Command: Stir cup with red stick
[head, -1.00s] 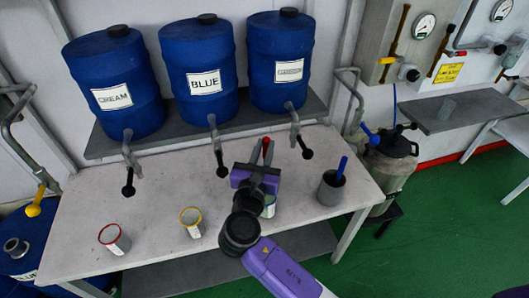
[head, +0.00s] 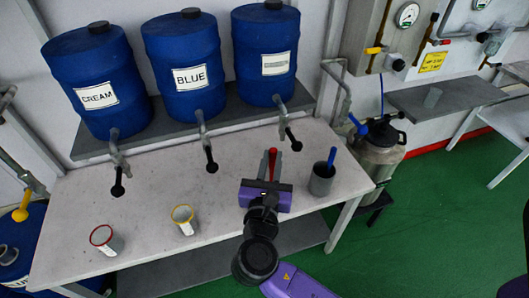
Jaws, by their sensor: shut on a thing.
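My gripper (head: 271,165) is over the right part of the white table, its fingers pointing away from the camera. It is shut on the red stick (head: 272,157), whose red upper end shows between the fingers. The stick's lower end is hidden by my gripper. A red-rimmed cup (head: 109,245) and a yellow-rimmed cup (head: 186,226) stand on the table to the left of my gripper. No cup is visible at the stick; any cup beneath is hidden, so I cannot tell whether the stick is in one.
A grey cup (head: 320,184) holding a blue stick (head: 332,157) stands right of my gripper on the table (head: 150,205). Blue drums (head: 188,85) sit on a shelf behind, with taps (head: 206,140) hanging over the table. A metal canister (head: 380,160) stands beyond the table's right edge.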

